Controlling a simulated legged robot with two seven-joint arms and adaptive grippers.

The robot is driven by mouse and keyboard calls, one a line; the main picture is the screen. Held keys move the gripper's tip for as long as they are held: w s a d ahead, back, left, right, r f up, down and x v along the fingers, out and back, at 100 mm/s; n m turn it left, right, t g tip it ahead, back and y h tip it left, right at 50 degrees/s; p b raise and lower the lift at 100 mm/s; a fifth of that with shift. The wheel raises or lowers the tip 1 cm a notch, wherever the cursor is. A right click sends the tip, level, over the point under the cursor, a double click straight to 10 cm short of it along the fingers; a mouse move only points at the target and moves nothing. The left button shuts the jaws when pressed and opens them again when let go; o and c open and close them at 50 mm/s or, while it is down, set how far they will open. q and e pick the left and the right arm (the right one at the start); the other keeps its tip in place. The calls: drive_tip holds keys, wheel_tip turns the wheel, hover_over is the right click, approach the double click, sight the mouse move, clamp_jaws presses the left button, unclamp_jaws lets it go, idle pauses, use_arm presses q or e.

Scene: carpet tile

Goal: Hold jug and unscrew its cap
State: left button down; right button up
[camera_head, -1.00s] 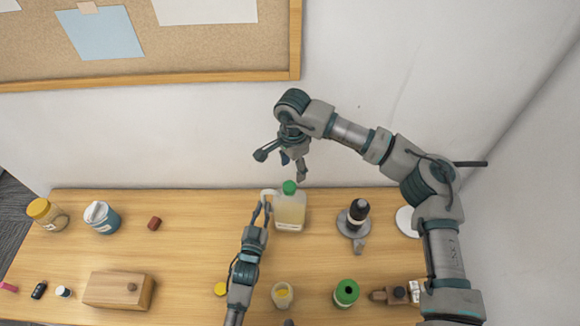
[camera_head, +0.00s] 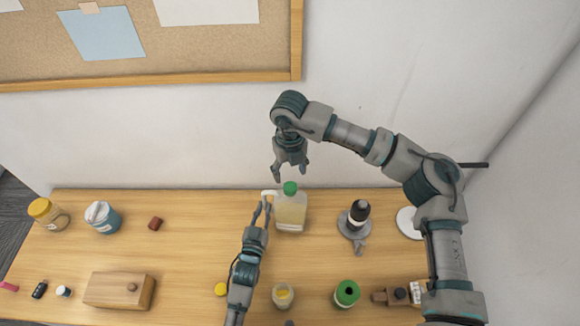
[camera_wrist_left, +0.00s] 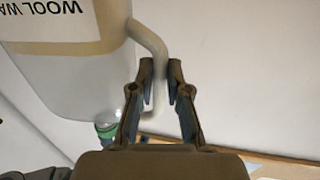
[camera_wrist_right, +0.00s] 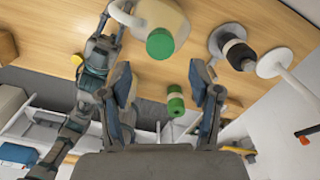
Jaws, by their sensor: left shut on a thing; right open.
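A translucent jug (camera_head: 291,213) with a green cap (camera_head: 290,188) stands upright at the back middle of the wooden table. The left wrist view shows the jug's body (camera_wrist_left: 75,75) and its pale side handle (camera_wrist_left: 158,60). My left gripper (camera_head: 262,202) is shut on the handle. In the left wrist view my left gripper (camera_wrist_left: 161,75) has one finger on each side of the handle. My right gripper (camera_head: 290,174) is open and empty above the jug, pointing down. In the right wrist view the green cap (camera_wrist_right: 160,44) lies beyond the open fingers of my right gripper (camera_wrist_right: 165,90).
A dark bottle on a round grey base (camera_head: 357,214) stands right of the jug. A wooden box (camera_head: 118,289) and jars are at left. The wall is close behind.

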sight(291, 186)
wheel_tip(291, 186, down, 7)
drive_tip(key=shift+r, duration=0.1)
idle(0.3)
clamp_jaws()
drive_tip(key=n, duration=0.3)
drive_tip(key=shift+n, duration=0.4)
drive_tip(key=n, duration=0.3)
drive_tip(key=shift+d+n, duration=0.1)
drive_tip(key=shift+n, duration=0.3)
drive_tip(key=shift+r, duration=0.25)
drive_tip(key=shift+r, duration=0.9)
